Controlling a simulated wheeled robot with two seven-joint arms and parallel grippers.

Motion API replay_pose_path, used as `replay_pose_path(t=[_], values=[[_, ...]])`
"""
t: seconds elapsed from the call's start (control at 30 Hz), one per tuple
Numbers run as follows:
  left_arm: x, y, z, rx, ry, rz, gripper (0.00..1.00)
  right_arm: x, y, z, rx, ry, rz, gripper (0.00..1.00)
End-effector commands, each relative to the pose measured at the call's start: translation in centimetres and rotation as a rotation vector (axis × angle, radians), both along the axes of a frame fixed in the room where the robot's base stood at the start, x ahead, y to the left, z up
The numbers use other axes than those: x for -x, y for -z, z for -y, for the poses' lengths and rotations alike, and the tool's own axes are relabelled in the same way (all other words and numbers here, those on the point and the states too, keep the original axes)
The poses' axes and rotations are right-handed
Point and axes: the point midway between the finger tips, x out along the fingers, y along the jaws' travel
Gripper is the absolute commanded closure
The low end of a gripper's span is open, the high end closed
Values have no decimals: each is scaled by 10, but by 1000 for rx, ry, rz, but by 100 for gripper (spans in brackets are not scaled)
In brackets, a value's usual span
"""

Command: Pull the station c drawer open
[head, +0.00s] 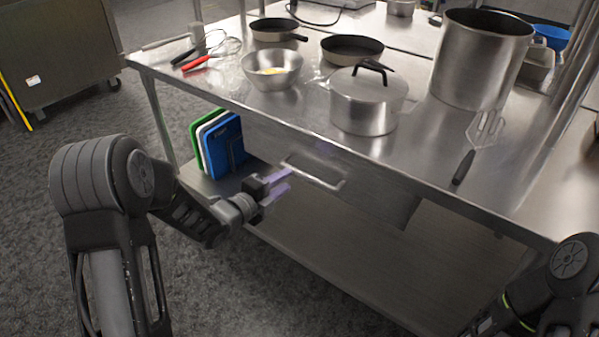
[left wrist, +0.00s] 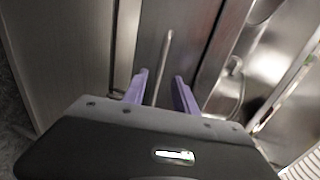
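The steel drawer (head: 355,190) sits under the steel worktop, with its front in line with the table's edge. Its bar handle (head: 316,174) runs across the left part of the front, and the handle also shows in the left wrist view (left wrist: 163,62). My left gripper (head: 284,182) is just in front of the drawer, near the handle's left end. In the left wrist view its purple fingers (left wrist: 160,84) are apart, with the handle lying between them in the picture. I cannot tell whether they touch it. My right arm shows at the lower right, but its gripper is out of view.
A lidded pot (head: 366,105), a metal bowl (head: 272,72), pans (head: 352,50), a large stockpot (head: 480,60) and a spatula (head: 463,167) stand on the worktop (head: 420,150). Coloured cutting boards (head: 222,145) stand on the lower shelf (head: 330,260).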

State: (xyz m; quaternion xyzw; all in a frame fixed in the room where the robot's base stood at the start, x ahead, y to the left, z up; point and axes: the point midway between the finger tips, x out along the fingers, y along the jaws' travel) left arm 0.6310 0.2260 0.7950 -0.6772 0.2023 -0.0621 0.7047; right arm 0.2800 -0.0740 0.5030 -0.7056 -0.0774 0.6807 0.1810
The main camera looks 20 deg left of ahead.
Motion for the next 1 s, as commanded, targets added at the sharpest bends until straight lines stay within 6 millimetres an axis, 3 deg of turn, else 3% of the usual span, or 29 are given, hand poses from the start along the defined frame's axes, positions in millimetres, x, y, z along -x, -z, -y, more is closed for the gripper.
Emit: replay_pose_path(t=[0.5, 0.87, 1.0], values=[[-62, 14, 26, 0, 2, -1, 66, 0, -5, 0, 0, 1, 0, 64], [-67, 15, 27, 2, 0, -1, 66, 0, -5, 0, 0, 1, 0, 64], [-67, 15, 27, 1, 0, 0, 77, 0, -5, 0, 0, 1, 0, 64]])
